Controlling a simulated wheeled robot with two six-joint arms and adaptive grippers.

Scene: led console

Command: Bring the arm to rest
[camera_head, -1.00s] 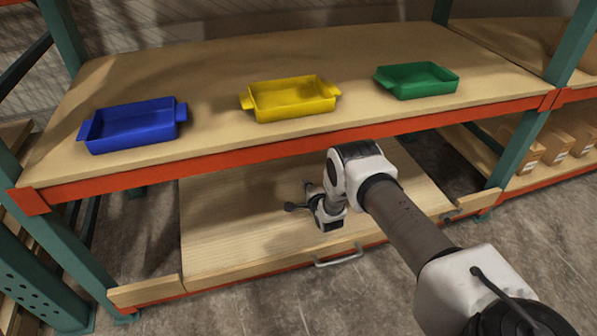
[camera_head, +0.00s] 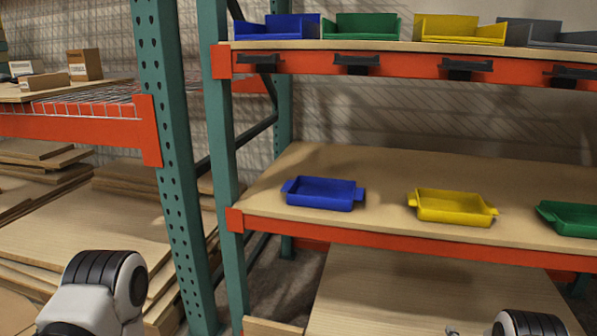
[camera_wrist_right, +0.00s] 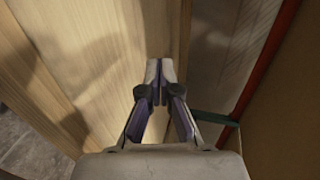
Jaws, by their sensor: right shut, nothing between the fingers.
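My right gripper (camera_wrist_right: 153,75) is in the middle of the right wrist view. Its two fingers are together, with nothing between them. A pale wooden board surface lies beyond it. In the head view, a white and black part of my right arm (camera_head: 528,324) shows at the bottom right edge, in front of the lower wooden board (camera_head: 420,290). A white and black part of my left arm (camera_head: 98,290) shows at the bottom left. My left gripper is outside both views.
A blue tray (camera_head: 324,194), a yellow tray (camera_head: 452,206) and a green tray (camera_head: 572,218) sit on the middle shelf (camera_head: 385,165). Several coloured bins stand on the upper shelf, above black clips on its orange beam (camera_head: 410,66). Green posts (camera_head: 168,160) stand left of the trays.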

